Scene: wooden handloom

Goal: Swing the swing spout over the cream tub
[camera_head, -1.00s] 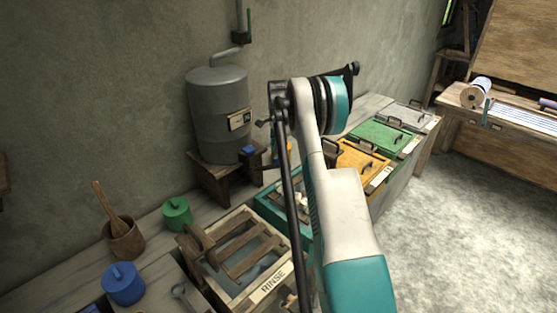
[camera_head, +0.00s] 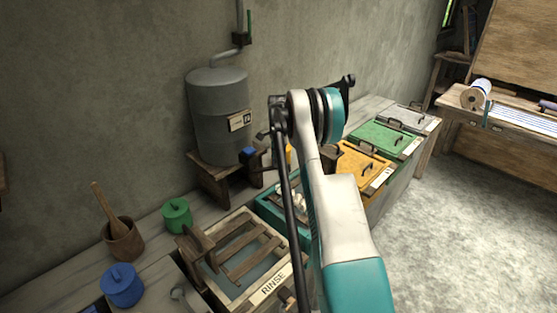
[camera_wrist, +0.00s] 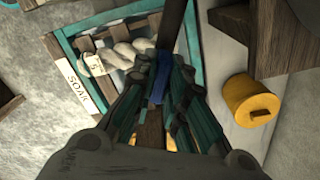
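In the wrist view a dark bar, seemingly the swing spout (camera_wrist: 172,25), runs down from the top edge to a blue piece (camera_wrist: 157,92) between my fingertips. My gripper (camera_wrist: 158,78) has its teal fingers drawn in close on both sides of that blue piece. In the head view my own arm hides my gripper and most of the spout. The tub with the pale rim and RINSE label, seemingly the cream tub (camera_head: 270,289), stands at the lower middle. The bar lies over the teal SOAK tub (camera_wrist: 57,42) in the wrist view, not over the pale one.
A grey tank (camera_head: 218,110) stands on a wooden stand by the wall. The teal tub holds pale skeins. Yellow (camera_head: 362,163) and green (camera_head: 385,137) lidded tubs stand farther right. A yellow pot (camera_wrist: 250,100) is close right of my gripper. Blue (camera_head: 122,286) and green (camera_head: 177,216) pots stand at left.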

